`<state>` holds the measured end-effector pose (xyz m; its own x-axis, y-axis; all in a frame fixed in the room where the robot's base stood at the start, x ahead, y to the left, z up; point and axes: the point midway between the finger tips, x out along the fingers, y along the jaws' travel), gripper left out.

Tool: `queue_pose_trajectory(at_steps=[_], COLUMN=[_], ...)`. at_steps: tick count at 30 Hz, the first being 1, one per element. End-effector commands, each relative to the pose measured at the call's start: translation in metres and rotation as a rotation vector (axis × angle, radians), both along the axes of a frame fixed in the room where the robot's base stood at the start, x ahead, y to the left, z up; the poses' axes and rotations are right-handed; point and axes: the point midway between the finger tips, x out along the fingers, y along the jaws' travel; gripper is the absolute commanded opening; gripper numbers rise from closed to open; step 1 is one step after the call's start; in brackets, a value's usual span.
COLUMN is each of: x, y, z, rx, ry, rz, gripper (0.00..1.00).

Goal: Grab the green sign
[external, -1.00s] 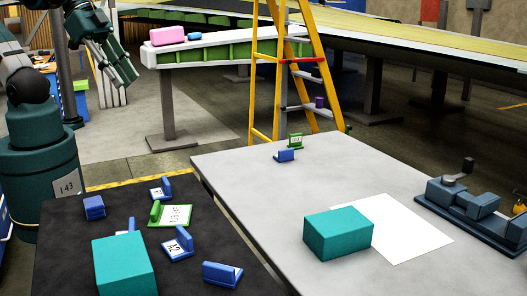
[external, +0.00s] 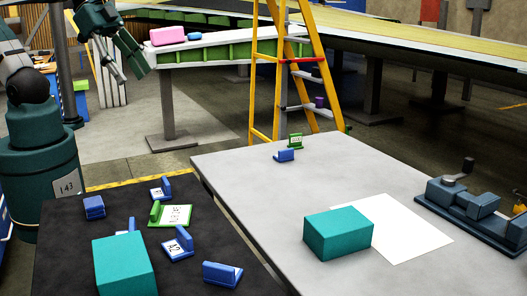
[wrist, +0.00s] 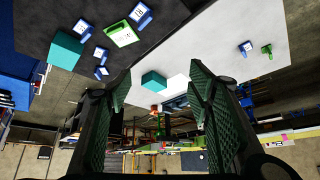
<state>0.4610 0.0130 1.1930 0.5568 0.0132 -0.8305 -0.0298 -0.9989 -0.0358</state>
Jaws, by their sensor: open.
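A green sign (external: 175,214) with a white face lies on the dark table among several blue signs. It also shows in the wrist view (wrist: 122,35), upper left. A second, smaller-looking green sign (external: 295,141) stands at the far end of the grey table, behind a blue sign (external: 285,155). It also shows in the wrist view (wrist: 267,51), at right. My gripper (external: 131,75) is open and empty, raised at the upper left, well apart from both green signs. In the wrist view its two fingers (wrist: 156,92) are spread wide with nothing between them.
Teal boxes stand on the dark table (external: 75,225) and on the grey table (external: 270,190), the latter beside a white sheet (external: 405,232). A vise (external: 470,210) sits at the right. A yellow ladder (external: 262,80) stands behind. The grey table's left middle is clear.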

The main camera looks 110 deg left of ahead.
Motion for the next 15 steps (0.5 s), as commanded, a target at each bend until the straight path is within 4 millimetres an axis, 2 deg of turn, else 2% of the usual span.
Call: queue_pose_trajectory(at_steps=[15], x=[0.074], y=[0.048], z=[0.023], rx=[0.084], ry=[0.090], rz=[-0.086], gripper=[0.51])
